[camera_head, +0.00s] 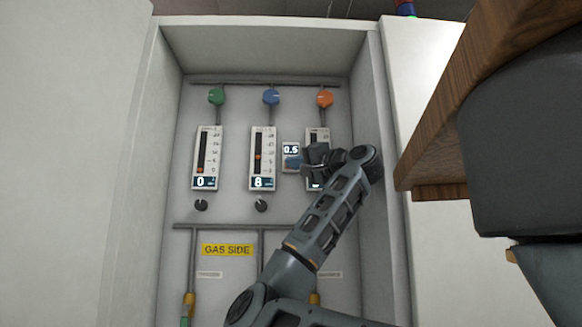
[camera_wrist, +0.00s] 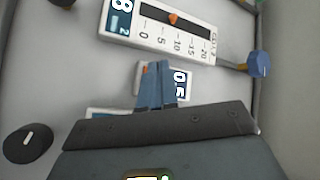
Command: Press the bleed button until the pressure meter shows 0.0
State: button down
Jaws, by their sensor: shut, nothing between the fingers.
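The pressure meter (camera_head: 291,150) is a small white unit with a dark display reading 0.5, between the middle and right flow meters. It also shows in the wrist view (camera_wrist: 181,84), beside my fingers. My gripper (camera_head: 291,164) is shut and empty, its fingertips over the lower part of this unit. In the wrist view my fingers (camera_wrist: 152,72) lie together across the unit. The bleed button is not clearly visible; a small orange spot shows at the fingertips and the fingers cover the area around it. I cannot tell whether the fingertips touch the panel.
The left flow meter (camera_head: 207,158) reads 0 and the middle one (camera_head: 262,158) reads 8. The right one (camera_head: 323,137) is partly behind my gripper. Green (camera_head: 216,96), blue (camera_head: 271,96) and orange (camera_head: 324,98) knobs sit above. Cabinet walls flank the recess.

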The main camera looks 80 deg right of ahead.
jog(key=shift+s+a+b, duration=0.25)
jog(key=shift+a, duration=0.55)
jog(key=shift+s+a+b, duration=0.2)
jog(key=shift+a+b, duration=0.1)
jog(key=shift+a, duration=0.5)
jog(key=shift+s+a+b, duration=0.25)
jog(key=shift+a, duration=0.55)
